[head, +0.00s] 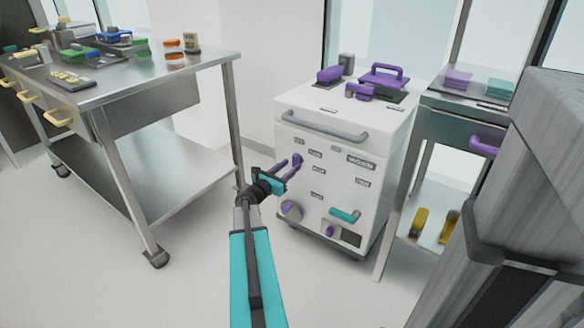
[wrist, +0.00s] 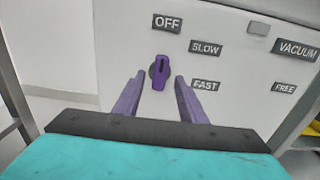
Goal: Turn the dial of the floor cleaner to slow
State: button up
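The floor cleaner (head: 330,140) is a white cabinet with a grey front handle. Its purple dial (wrist: 160,72) shows in the wrist view, upright, with its dark mark pointing up toward the OFF label (wrist: 167,23). The SLOW label (wrist: 206,48) is to the dial's upper right, and the FAST label (wrist: 206,85) is to its lower right. My gripper (wrist: 158,80) is open in front of the panel, its purple fingers on either side of and slightly below the dial. I cannot tell if they touch it. In the head view my gripper (head: 290,163) covers the dial's area.
Lower on the cleaner are a round grey knob (head: 291,210), a teal handle (head: 345,215) and a purple knob (head: 330,231). A steel table (head: 150,85) with small items stands left. A shelf cart (head: 455,120) stands close on the right. Open floor lies in front.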

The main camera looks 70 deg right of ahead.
jog(key=shift+x, duration=1.3)
grip_shut()
